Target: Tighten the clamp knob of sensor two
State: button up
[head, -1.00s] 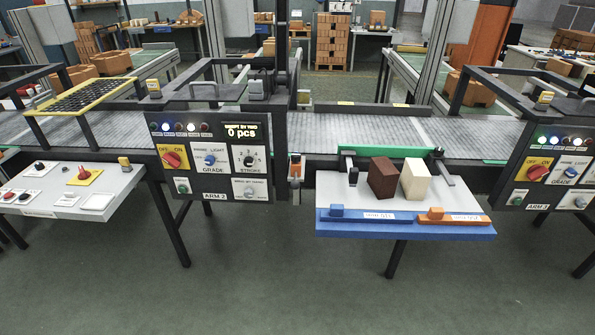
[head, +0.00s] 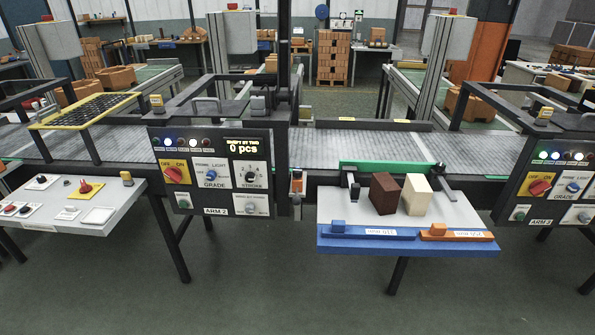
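No clamp knob or label for sensor two can be made out. A small orange and dark device (head: 297,185) hangs on the post just right of the ARM 2 panel; I cannot tell if it is a sensor. Two dark brackets, left (head: 354,186) and right (head: 444,182), stand at the ends of a green strip (head: 385,167) on the conveyor's front edge, above the brick table. Whether either carries a sensor is too small to tell. My gripper is in neither frame.
The ARM 2 panel (head: 213,175) and ARM 3 panel (head: 551,187) face me. A brown brick (head: 384,194) and a cream brick (head: 416,196) sit on the blue-edged table (head: 470,247). A control table (head: 122,205) stands at left. The floor (head: 270,290) in front is clear.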

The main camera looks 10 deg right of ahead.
aim_at(298, 172)
jog(key=i, duration=1)
jog(key=k+l+u, duration=0.25)
jog(key=k+l, duration=0.25)
jog(key=l, duration=0.25)
jog(key=k+l+u, duration=0.25)
jog(key=k+l, duration=0.3)
jog(key=l, duration=0.15)
jog(key=i+j+u, duration=0.15)
jog(key=i+j, duration=0.9)
jog(key=i+l, duration=0.05)
